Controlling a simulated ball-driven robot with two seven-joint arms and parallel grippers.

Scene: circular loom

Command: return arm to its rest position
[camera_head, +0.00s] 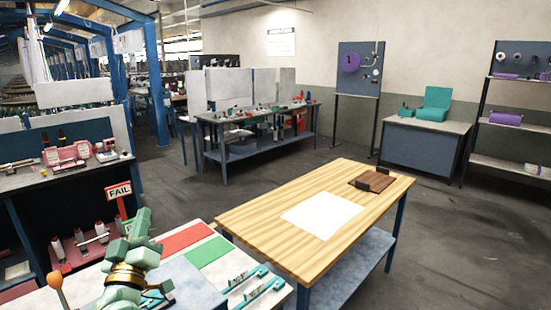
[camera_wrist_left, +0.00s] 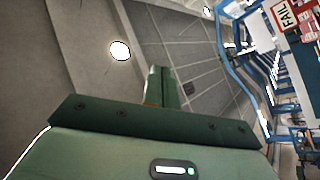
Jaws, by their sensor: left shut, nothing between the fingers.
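My left arm comes up from the bottom left in the head view, with pale green links and a gold and black joint. My left gripper (camera_head: 141,218) is at its upper end, raised above the near workbench and in front of the FAIL sign's post. In the left wrist view its two green fingers (camera_wrist_left: 162,88) are together, with nothing between them. That view is steeply tilted and looks toward the ceiling and a round lamp (camera_wrist_left: 120,50). My right gripper is not in view.
The FAIL sign (camera_head: 118,191) stands close by my left gripper. A near bench carries a red mat (camera_head: 182,239) and a green mat (camera_head: 208,251). A wooden table (camera_head: 260,223) with a white sheet (camera_head: 322,214) stands to the right. Grey floor lies beyond.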

